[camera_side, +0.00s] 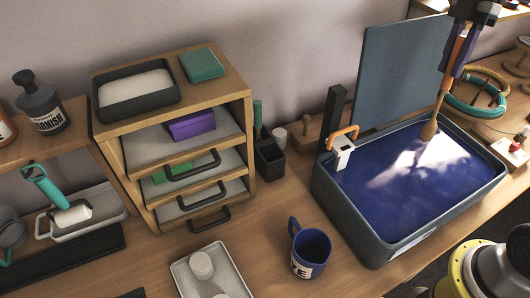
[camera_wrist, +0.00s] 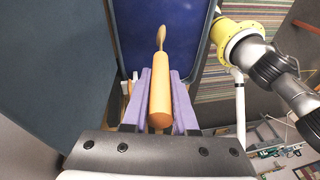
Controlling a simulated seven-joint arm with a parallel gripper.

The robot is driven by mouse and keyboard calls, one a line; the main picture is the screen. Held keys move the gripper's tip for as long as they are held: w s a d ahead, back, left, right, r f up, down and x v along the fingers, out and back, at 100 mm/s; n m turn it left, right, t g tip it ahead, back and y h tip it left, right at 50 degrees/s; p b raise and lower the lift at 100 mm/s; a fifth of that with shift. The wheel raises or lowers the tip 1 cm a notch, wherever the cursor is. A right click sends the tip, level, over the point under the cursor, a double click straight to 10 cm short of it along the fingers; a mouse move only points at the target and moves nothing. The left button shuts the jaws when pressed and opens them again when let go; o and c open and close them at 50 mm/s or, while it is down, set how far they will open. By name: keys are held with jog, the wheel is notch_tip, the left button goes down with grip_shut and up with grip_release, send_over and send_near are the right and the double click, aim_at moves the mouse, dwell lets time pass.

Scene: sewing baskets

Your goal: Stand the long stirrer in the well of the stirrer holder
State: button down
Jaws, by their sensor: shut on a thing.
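The long stirrer has an orange handle (camera_wrist: 160,98) and a pale wooden shaft with a paddle end (camera_side: 429,130). My gripper (camera_side: 455,58), with purple fingers, is shut on the handle and holds the stirrer nearly upright, paddle down, over the blue liquid of the vat. I cannot tell whether the paddle touches the liquid. In the wrist view, my gripper (camera_wrist: 160,78) has one finger on each side of the handle. A dark open-topped box (camera_side: 270,160), apparently the stirrer holder, stands right of the drawer cabinet, well away from my gripper. A green-handled tool (camera_side: 257,116) stands at its rear left.
The grey vat (camera_side: 347,222) has an upright panel (camera_side: 396,62) behind it and a dark post (camera_side: 333,112) with an orange clip (camera_side: 340,136) at its left. A blue mug (camera_side: 311,252) and a tray (camera_side: 183,278) stand in front. The drawer cabinet (camera_side: 250,140) flanks the holder.

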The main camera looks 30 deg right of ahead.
jog(key=shift+a, duration=0.1)
jog(key=w+a+r+m+t, duration=0.1)
jog(key=w+a+r+m, duration=0.15)
jog(key=a, duration=0.45)
jog(key=w+a+r+m+t, duration=0.1)
jog(key=w+a+r+m, duration=0.1)
jog(key=a+m, duration=0.35)
jog(key=w+a+r+m+t, duration=0.1)
jog(key=w+a+r+m, duration=0.1)
jog(key=a, duration=0.6)
jog(key=w+a+f+n+h, duration=0.1)
jog(key=w+a+f+n, duration=0.3)
jog(key=w+a+f, duration=0.7)
notch_tip(320, 180, down, 12)
jog(key=shift+w+a, duration=0.2)
jog(key=shift+a, duration=0.2)
